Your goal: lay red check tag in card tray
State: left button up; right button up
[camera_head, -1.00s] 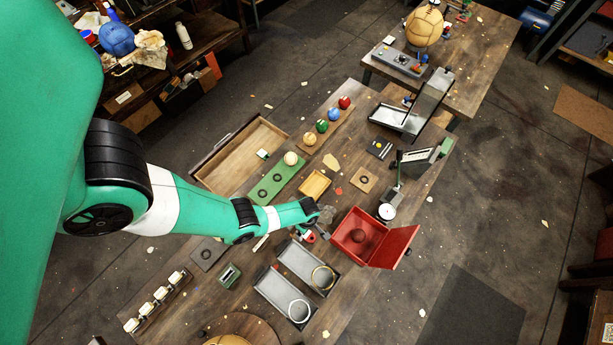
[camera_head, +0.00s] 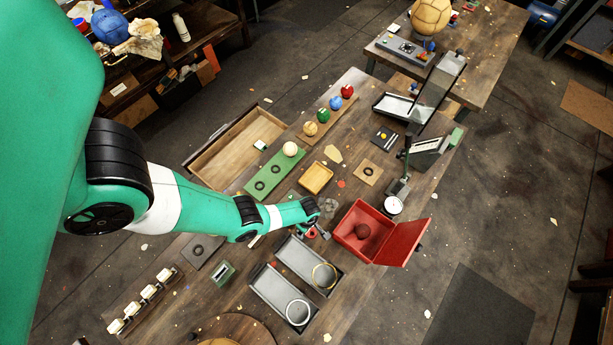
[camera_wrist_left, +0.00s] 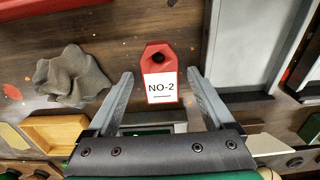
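The red check tag (camera_wrist_left: 160,52) lies flat on the table in the left wrist view, with a dark hole and a white "NO-2" label. In the head view only a bit of red (camera_head: 311,233) shows beside my gripper. My left gripper (camera_wrist_left: 159,76) is open and empty, its fingers on either side of the tag with gaps. It also shows in the head view (camera_head: 321,229). A small yellow tray (camera_head: 316,178), probably the card tray, sits behind the gripper; it also shows at lower left of the left wrist view (camera_wrist_left: 50,130). My right gripper is not in view.
A grey crumpled cloth (camera_wrist_left: 72,78) lies left of the tag. Two grey trays (camera_head: 308,262) with rings stand close by. A green board (camera_head: 268,185) with a pale ball lies past the arm.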

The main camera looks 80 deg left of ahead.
pick_arm(q)
grip_shut()
